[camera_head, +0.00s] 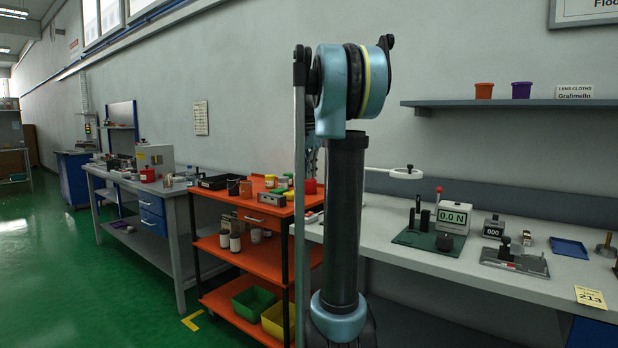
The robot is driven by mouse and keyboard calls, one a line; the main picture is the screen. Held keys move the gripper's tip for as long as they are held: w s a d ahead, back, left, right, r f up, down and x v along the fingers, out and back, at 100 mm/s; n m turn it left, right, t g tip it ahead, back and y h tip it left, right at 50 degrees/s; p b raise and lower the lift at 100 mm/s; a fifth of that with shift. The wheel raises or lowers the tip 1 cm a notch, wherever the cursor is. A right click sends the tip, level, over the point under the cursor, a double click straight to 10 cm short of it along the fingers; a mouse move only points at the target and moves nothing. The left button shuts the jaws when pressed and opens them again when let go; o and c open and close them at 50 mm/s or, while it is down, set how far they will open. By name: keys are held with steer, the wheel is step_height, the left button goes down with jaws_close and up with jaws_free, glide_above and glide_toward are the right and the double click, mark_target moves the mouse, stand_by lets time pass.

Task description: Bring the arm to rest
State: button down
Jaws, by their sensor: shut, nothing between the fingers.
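My arm (345,220) stands upright in the middle of the view, folded at a blue joint (340,90) at its top. A dark tube runs down from that joint to another blue joint (340,318) at the lower edge. A little of another part of my arm shows behind the tube, too hidden to make out. My gripper is not visible in this view.
A grey bench (455,262) with a green-based gauge reading 0.0 N (453,218) and a blue tray (569,247) stands at right. An orange cart (222,252) with pots and bins stands left of my arm. A shelf (520,103) holds two cups. Green floor (60,270) is open at left.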

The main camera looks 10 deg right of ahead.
steer(key=shift+f, duration=0.1)
steer(key=s+a+f+n, duration=0.2)
steer(key=s+f+n, duration=0.1)
steer(key=s+f, duration=0.7)
steer(key=s+a+f+n+t, duration=0.1)
steer(key=s+a+f+n, duration=0.1)
steer(key=s+f, duration=0.8)
steer(key=s+a+f+n, duration=0.3)
steer(key=s+f+n, duration=0.2)
steer(key=s+f, duration=0.6)
steer(key=s, duration=0.4)
steer(key=shift+s+t+y, duration=0.2)
steer(key=shift+t+y, duration=0.1)
steer(key=shift+y, duration=0.1)
steer(key=shift+f, duration=0.1)
